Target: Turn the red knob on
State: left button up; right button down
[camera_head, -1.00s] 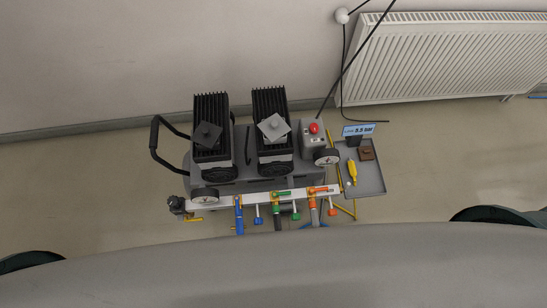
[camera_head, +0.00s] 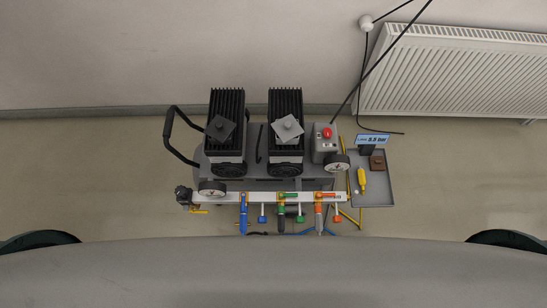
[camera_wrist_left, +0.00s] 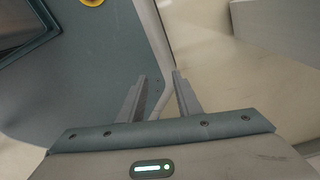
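A round red knob (camera_head: 327,132) sits on a grey control box (camera_head: 325,150) at the right end of a compressor (camera_head: 258,132) with two black finned blocks. Along its front, a white rail (camera_head: 225,197) carries blue, green and orange-red valve parts, including an orange-red piece (camera_head: 337,219) at the right. My left gripper (camera_wrist_left: 158,76) shows only in the left wrist view. Its two fingers are apart with nothing between them, and no red knob is visible there. My right gripper is not in view.
A grey side tray (camera_head: 380,196) holds a yellow tool (camera_head: 362,180) and a brown block (camera_head: 377,163), beside a "5.5 bar" display (camera_head: 372,139). A black hose (camera_head: 375,62) rises past the white radiator (camera_head: 455,75). Floor left of the compressor is clear.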

aim_at(327, 132)
jog(key=k+j+z, duration=0.15)
jog(key=z, duration=0.25)
jog(key=k+z, duration=0.35)
jog(key=k+j+z, duration=0.1)
jog(key=z, duration=0.3)
